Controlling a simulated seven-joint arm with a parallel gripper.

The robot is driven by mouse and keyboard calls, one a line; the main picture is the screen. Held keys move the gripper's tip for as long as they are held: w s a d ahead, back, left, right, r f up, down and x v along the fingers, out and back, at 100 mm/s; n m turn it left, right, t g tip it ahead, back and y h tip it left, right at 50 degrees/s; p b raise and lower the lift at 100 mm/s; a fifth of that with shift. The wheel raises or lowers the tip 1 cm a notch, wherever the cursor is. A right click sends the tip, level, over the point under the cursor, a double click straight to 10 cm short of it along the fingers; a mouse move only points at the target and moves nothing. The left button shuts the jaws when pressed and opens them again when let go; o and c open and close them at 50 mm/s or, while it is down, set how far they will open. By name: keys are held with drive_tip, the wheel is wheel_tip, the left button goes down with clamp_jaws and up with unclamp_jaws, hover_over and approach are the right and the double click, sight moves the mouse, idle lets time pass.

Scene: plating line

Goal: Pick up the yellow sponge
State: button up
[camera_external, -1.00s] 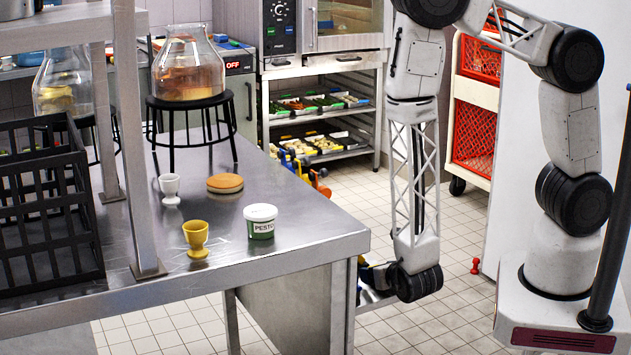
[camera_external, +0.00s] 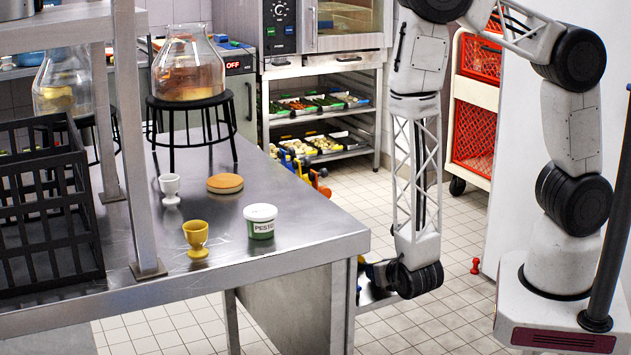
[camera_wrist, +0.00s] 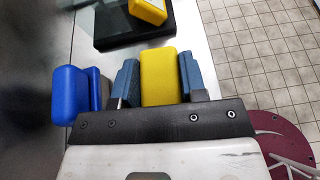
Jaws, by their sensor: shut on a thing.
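The yellow sponge (camera_wrist: 159,88) stands between the two blue fingers of my gripper (camera_wrist: 158,72) in the wrist view. The fingers are shut on its two sides. In the external view my gripper (camera_external: 368,274) is low beside the right end of the steel table and mostly hidden by the table and my wrist. Small bits of yellow and blue show there, too small to tell apart. A second yellow block (camera_wrist: 150,9) lies on a black tray (camera_wrist: 126,34) at the top of the wrist view, apart from my gripper.
A blue block (camera_wrist: 67,95) stands just left of my left finger. The steel table (camera_external: 297,212) holds a yellow cup (camera_external: 196,238), a white cup (camera_external: 170,188), a pesto tub (camera_external: 261,221) and a black crate (camera_external: 50,240). Tiled floor (camera_wrist: 262,60) is open at right.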

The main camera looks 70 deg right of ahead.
drive_tip(key=shift+r, duration=0.7)
drive_tip(key=shift+s+r, duration=0.3)
drive_tip(key=shift+r, duration=0.35)
drive_tip(key=s+d+r, duration=0.1)
drive_tip(key=s, duration=1.4)
drive_tip(key=shift+s+d+r, duration=0.15)
drive_tip(key=shift+r, duration=0.05)
